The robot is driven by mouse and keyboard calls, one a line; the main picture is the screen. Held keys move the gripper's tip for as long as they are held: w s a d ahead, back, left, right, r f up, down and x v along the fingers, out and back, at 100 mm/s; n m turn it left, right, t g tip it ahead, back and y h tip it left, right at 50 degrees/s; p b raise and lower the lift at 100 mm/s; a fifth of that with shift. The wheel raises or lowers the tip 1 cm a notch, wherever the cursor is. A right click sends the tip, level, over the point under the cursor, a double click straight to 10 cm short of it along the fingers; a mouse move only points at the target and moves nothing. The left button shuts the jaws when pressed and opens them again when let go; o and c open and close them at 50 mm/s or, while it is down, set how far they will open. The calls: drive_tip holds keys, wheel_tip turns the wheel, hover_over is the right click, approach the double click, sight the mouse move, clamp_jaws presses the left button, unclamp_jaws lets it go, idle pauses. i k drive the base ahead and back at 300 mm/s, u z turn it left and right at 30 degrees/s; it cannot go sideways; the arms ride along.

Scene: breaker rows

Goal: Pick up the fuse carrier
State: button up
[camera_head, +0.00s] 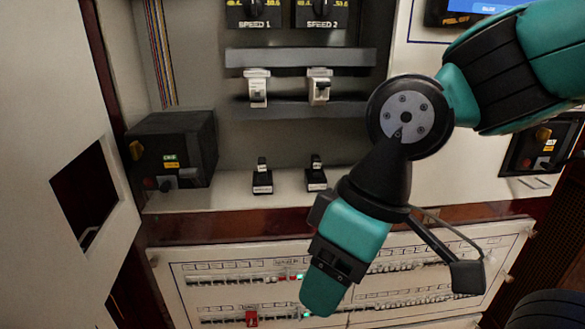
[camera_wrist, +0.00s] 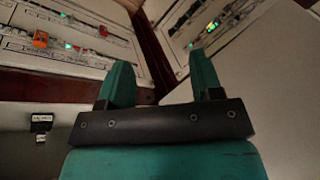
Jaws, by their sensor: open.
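Two small black pieces with pale labels stand on the cabinet's ledge in the head view, a left one (camera_head: 262,182) and a right one (camera_head: 315,179). I cannot tell for certain which thing is the fuse carrier; these look like candidates. One similar labelled black piece (camera_wrist: 41,124) shows at the left edge of the wrist view. My gripper (camera_head: 322,293) points down in front of the lower breaker panel, below and apart from the ledge. In the wrist view its two teal fingers (camera_wrist: 160,72) are spread with nothing between them.
White switch units (camera_head: 257,90) sit on a rail above the ledge. A dark control box (camera_head: 172,150) stands left. The lower breaker panel (camera_head: 180,300) has rows of breakers and a red piece (camera_head: 251,319). An open pale door (camera_head: 50,230) fills the left side.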

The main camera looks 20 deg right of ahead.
sight(261, 162)
drive_tip(key=z, duration=0.2)
drive_tip(key=i, duration=0.4)
drive_tip(key=u, duration=1.3)
